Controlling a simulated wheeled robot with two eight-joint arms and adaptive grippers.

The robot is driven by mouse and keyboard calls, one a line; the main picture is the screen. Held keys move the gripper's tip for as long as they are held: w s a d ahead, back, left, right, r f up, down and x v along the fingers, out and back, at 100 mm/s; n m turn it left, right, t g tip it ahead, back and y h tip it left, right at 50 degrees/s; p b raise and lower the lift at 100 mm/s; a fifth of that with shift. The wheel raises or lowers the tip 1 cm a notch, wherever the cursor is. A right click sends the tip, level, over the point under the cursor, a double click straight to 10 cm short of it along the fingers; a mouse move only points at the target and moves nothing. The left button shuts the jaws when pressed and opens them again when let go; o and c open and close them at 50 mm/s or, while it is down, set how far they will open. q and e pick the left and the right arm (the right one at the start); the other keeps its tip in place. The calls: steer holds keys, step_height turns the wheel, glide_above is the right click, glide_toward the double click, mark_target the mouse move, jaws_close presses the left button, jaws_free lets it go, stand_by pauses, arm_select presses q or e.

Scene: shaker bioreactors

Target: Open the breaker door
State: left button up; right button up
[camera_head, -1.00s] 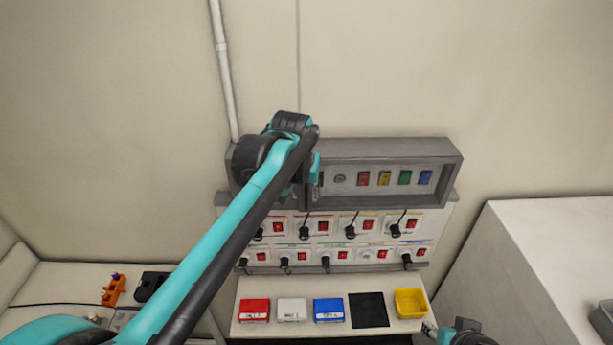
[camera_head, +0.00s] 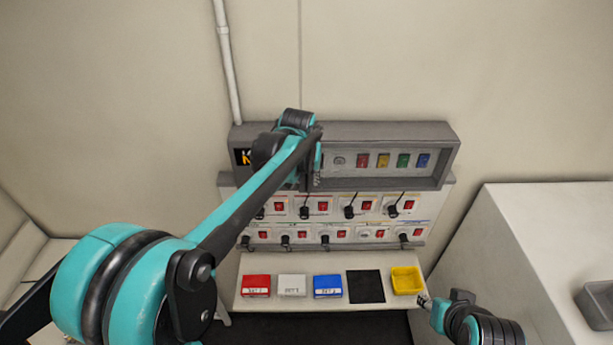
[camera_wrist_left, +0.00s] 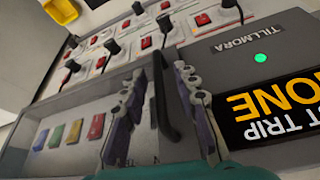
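The breaker box is a wide grey housing (camera_head: 400,132) on the back wall, with a recess holding coloured buttons. A dark upright handle bar (camera_wrist_left: 163,95) stands at this panel's edge beside the recess. My left gripper (camera_head: 315,178) is at the box; in the wrist view its fingers (camera_wrist_left: 160,72) are open, one on each side of the handle, apparently with gaps. My right gripper (camera_head: 425,300) is near the yellow bin, too small to read.
Below the box are rows of red switches (camera_head: 323,206) with black plugs. A shelf (camera_head: 300,305) holds red, white and blue boxes, a black pad (camera_head: 366,287) and a yellow bin (camera_head: 407,281). A white cabinet (camera_head: 520,240) stands at right.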

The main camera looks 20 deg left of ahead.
arm_select(q)
jaws_close()
steer(key=shift+s+d, duration=0.1)
